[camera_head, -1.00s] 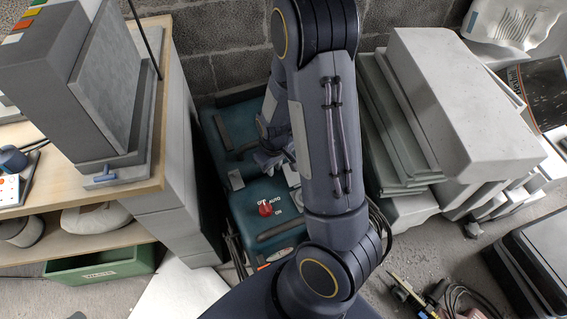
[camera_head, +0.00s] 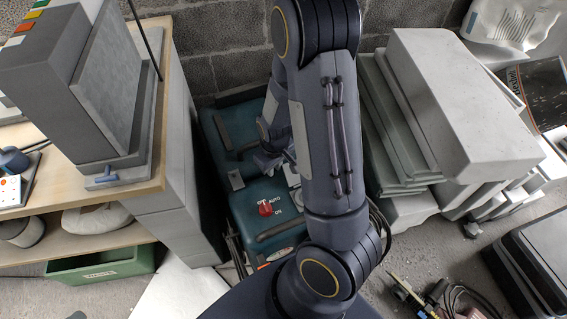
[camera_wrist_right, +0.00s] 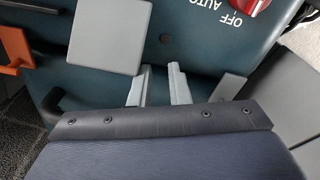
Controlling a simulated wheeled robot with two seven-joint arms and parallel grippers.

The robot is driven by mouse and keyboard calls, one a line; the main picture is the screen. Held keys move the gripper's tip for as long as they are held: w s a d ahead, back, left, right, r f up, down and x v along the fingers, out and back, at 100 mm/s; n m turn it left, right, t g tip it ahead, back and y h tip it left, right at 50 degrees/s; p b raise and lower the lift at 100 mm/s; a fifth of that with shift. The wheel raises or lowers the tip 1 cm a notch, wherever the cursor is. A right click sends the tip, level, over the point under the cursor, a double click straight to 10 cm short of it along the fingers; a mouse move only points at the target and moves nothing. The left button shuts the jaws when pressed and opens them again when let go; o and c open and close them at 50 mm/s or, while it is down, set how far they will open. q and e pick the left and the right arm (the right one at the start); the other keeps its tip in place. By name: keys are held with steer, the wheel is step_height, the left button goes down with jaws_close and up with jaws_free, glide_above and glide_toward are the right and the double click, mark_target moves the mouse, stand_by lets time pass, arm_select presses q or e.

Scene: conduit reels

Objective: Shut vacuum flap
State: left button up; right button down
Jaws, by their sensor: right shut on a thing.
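The vacuum is a teal machine (camera_head: 250,208) on the floor, with a red knob (camera_head: 265,208) marked OFF, AUTO and ON. In the right wrist view its top (camera_wrist_right: 190,30) appears upside down. A square light-grey plate (camera_wrist_right: 110,35), which looks like the flap, sits left of the knob there; its angle is hard to judge. In the head view a grey plate (camera_head: 292,175) shows beside my arm. My right gripper (camera_wrist_right: 160,72) has its fingers close together by the plate's lower right corner. The contact between the fingers is unclear. My left gripper is not in view.
A smaller grey piece (camera_wrist_right: 232,87) and an orange latch (camera_wrist_right: 12,50) are on the machine. A wooden bench (camera_head: 130,195) with a grey unit stands close on the left; stacked grey boxes (camera_head: 470,100) stand on the right. A block wall (camera_head: 225,55) is behind.

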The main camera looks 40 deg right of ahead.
steer(key=shift+g, duration=0.7)
steer(key=s, duration=0.1)
steer(key=s+a+r+p, duration=0.1)
steer(key=s, duration=0.1)
steer(key=s+p, duration=0.1)
steer(key=shift+s+a+r, duration=0.2)
steer(key=shift+r, duration=0.05)
step_height(320, 180, up, 6)
steer(key=w+d+p, duration=0.1)
steer(key=p, duration=0.4)
steer(key=shift+w+d, duration=0.15)
steer(key=shift+w, duration=0.05)
